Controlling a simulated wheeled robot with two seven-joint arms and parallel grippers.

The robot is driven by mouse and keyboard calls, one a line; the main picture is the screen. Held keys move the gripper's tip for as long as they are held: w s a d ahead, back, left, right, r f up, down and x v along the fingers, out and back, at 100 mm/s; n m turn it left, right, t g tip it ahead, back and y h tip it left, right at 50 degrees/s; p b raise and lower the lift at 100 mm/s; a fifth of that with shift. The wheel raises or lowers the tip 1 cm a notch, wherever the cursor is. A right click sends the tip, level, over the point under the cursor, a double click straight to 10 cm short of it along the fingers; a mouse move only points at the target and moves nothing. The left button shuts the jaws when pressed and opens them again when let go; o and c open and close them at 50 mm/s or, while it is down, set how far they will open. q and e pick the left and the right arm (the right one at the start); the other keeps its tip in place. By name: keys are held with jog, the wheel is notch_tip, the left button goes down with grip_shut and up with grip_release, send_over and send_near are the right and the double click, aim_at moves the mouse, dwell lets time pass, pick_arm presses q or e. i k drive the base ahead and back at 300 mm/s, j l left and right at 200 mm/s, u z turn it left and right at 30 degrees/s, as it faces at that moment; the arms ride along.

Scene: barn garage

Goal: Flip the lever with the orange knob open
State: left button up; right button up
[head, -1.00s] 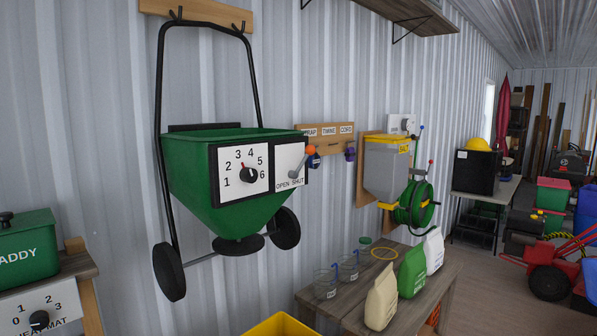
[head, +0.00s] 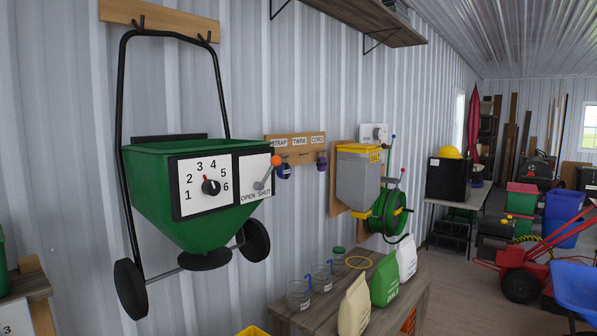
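The lever with the orange knob (head: 276,160) is on a white plate (head: 254,175) marked OPEN at left and SHUT at right. The plate is on the front of a green spreader hopper (head: 165,222) hung on the wall. The lever leans up and to the right, toward the SHUT side. Beside it is a white dial plate (head: 195,207) numbered 1 to 6, with a black knob (head: 211,187) and a red pointer. Neither of my grippers shows in the head view.
A wooden bench (head: 412,290) with jars and several bags stands below right. A salt dispenser (head: 357,178) and green hose reel (head: 385,213) hang farther along the wall. Floor is free between the bench and the red machine (head: 522,262) at right.

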aim_at(275, 160)
jog(key=i+l+z, duration=0.2)
jog(key=i+l, duration=1.6)
